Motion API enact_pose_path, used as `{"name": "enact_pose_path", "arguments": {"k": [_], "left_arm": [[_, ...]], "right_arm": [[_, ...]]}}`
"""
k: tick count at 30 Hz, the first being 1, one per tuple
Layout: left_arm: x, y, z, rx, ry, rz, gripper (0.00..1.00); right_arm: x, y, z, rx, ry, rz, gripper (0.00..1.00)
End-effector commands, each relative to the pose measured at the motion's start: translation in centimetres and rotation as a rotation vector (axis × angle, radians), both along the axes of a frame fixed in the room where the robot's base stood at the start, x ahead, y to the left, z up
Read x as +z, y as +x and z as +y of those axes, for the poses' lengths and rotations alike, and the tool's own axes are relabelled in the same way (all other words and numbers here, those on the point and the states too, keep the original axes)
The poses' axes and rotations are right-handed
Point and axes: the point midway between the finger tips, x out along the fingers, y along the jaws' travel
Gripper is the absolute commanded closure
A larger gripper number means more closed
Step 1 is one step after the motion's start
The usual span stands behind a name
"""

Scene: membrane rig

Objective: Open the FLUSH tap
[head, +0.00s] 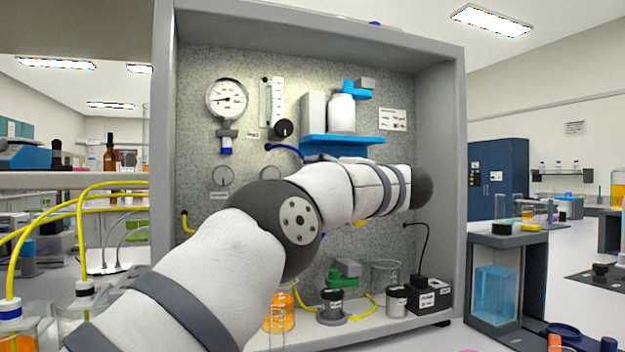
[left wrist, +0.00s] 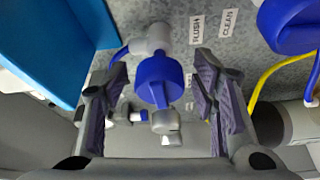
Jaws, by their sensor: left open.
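In the left wrist view a blue round tap handle (left wrist: 160,80) on a grey-white valve body (left wrist: 152,40) sits against the speckled panel. A FLUSH label (left wrist: 196,29) is beside it on the panel, with a CLEAN label (left wrist: 228,22) further right. My left gripper (left wrist: 161,88) is open, with one finger on each side of the blue handle and visible gaps between. In the head view my left arm crosses the panel and hides the tap and gripper. My right gripper is in neither view.
A blue shelf (head: 342,140) holds a white bottle (head: 342,113) above my arm; its blue side (left wrist: 45,45) is close to the left finger. Another blue part (left wrist: 290,25) and a yellow tube (left wrist: 268,75) lie to the right. Glassware and orange liquid (head: 281,313) stand below.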

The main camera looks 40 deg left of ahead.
Motion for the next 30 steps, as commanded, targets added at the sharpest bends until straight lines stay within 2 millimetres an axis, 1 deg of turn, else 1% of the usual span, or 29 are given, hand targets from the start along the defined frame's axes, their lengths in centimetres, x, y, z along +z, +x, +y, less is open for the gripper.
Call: {"name": "enact_pose_path", "arguments": {"k": [2, 5, 9, 12, 15, 19, 30], "left_arm": [[0.0, 0.0, -0.8, -0.002, 0.000, 0.000, 0.47], [-0.1, -0.2, -3.1, -0.005, 0.001, 0.001, 0.47], [-0.3, -0.5, -7.0, -0.004, 0.003, 0.001, 0.47], [-0.5, -0.8, -9.3, -0.004, 0.000, 0.000, 0.47], [-0.6, -0.9, -10.9, -0.002, 0.001, 0.000, 0.47], [-0.7, -1.0, -11.9, -0.001, 0.000, 0.000, 0.47], [-0.6, -1.1, -11.9, 0.000, 0.000, 0.000, 0.47]], "right_arm": [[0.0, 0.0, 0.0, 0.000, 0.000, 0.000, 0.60], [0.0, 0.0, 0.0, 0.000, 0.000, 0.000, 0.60], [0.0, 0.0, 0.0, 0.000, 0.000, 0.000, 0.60], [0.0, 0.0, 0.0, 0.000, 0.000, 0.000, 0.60], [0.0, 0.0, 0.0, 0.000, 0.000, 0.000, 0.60], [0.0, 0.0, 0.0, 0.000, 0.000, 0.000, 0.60], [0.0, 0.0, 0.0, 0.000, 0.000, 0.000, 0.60]]}}
